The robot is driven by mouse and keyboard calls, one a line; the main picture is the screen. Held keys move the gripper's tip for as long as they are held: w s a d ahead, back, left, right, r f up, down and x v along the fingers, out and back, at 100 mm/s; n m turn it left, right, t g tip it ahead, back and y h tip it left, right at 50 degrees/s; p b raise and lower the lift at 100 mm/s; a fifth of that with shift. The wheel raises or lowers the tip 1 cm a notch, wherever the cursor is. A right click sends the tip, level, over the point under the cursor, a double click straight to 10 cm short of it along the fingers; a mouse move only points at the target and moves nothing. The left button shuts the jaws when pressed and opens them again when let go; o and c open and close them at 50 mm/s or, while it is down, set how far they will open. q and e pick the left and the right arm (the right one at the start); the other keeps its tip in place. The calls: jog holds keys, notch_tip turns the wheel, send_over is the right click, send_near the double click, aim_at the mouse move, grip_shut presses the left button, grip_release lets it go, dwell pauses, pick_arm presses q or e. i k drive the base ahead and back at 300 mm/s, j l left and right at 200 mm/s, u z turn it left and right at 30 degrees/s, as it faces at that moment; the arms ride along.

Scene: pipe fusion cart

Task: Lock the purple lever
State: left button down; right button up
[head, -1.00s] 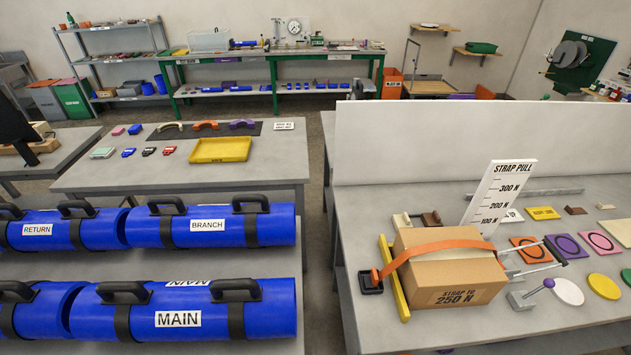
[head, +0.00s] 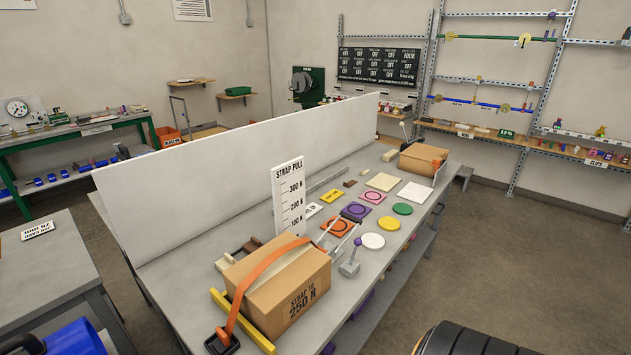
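A lever with a purple knob (head: 357,242) stands on a small grey metal base (head: 349,269) on the long grey table. It is to the right of the cardboard box marked 250 N, and its rod leans slightly to the right. I cannot tell from here whether it is locked. Neither of my grippers is in view.
The strapped box (head: 292,300) and a white strap-pull scale (head: 288,195) stand on the table (head: 165,285). Coloured discs and square plates, including a purple plate (head: 355,211), lie beyond. A white panel (head: 235,170) runs along the back. Floor (head: 540,260) on the right looks clear.

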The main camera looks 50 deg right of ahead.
aim_at(358, 242)
jog(key=z, duration=1.9)
